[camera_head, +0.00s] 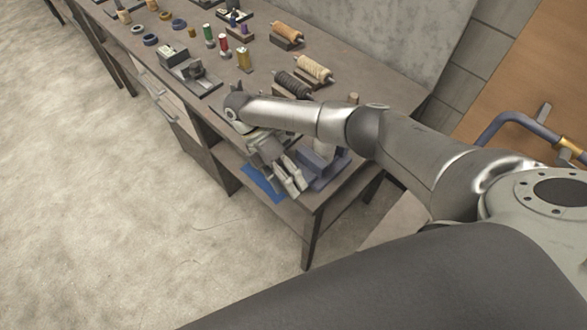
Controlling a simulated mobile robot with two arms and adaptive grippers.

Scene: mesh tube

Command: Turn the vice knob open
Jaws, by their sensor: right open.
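A blue-grey vice (328,168) stands near the front right corner of the workbench, partly behind my right arm and gripper. Its knob cannot be made out. My right gripper (292,188) points down and is open, with nothing seen between its fingers. It is just left of the vice in the picture; whether it touches the vice cannot be told. My left gripper is not in view.
The long brown workbench (352,88) carries several thread spools, such as a red one (224,45), and wound rolls (314,69). A blue sheet (262,183) lies beside the vice. A blue pipe (513,117) is at the right. The floor (120,210) at left is clear.

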